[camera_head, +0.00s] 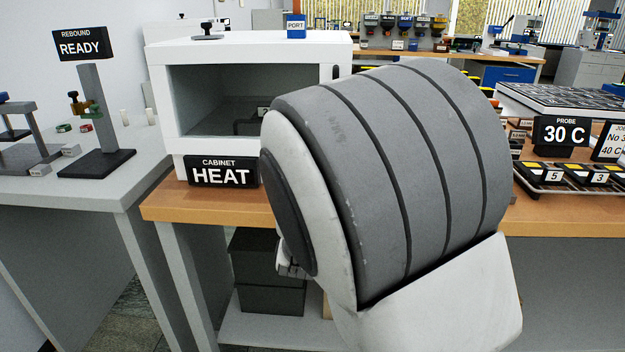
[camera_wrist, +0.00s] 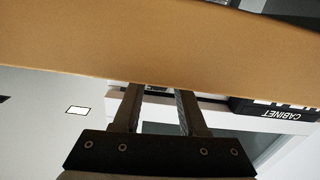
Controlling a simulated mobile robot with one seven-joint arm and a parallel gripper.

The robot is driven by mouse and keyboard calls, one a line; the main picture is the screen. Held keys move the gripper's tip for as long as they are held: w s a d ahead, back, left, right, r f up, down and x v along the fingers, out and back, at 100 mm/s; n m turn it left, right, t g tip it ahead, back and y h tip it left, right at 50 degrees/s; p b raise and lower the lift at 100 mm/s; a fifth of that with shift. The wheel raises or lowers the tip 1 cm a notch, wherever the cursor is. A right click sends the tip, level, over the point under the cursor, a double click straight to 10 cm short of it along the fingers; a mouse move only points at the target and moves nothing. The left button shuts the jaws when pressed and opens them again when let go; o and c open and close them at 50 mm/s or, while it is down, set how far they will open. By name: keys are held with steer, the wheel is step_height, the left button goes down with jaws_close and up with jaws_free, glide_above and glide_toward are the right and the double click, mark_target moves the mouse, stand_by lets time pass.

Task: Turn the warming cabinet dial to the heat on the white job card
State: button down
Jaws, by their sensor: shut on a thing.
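The white warming cabinet (camera_head: 335,130) stands on the wooden bench, its front partly hidden by my arm. Its black sign (camera_head: 222,172) reads "CABINET HEAT"; the sign shows upside down in the wrist view (camera_wrist: 285,110). The white job card (camera_head: 610,142) at the right edge is cut off; "40 C" shows on it. My gripper (camera_wrist: 158,92) is hidden behind my arm in the head view. In the wrist view its two fingers reach the cabinet's lower front, beside the sign, with a small part between the tips. This seems to be the dial; its setting cannot be read.
The wooden bench (camera_head: 170,207) runs close along my gripper and fills a band of the wrist view (camera_wrist: 100,40). A probe display (camera_head: 561,135) reads "30 C". Numbered black blocks on a rack (camera_head: 540,186) stand at right. A grey bench (camera_head: 60,190) holds a press at left.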

steer(key=shift+r, duration=0.1)
steer(key=c, duration=0.7)
jaws_free()
steer(key=shift+c, duration=0.2)
steer(key=shift+s, duration=0.15)
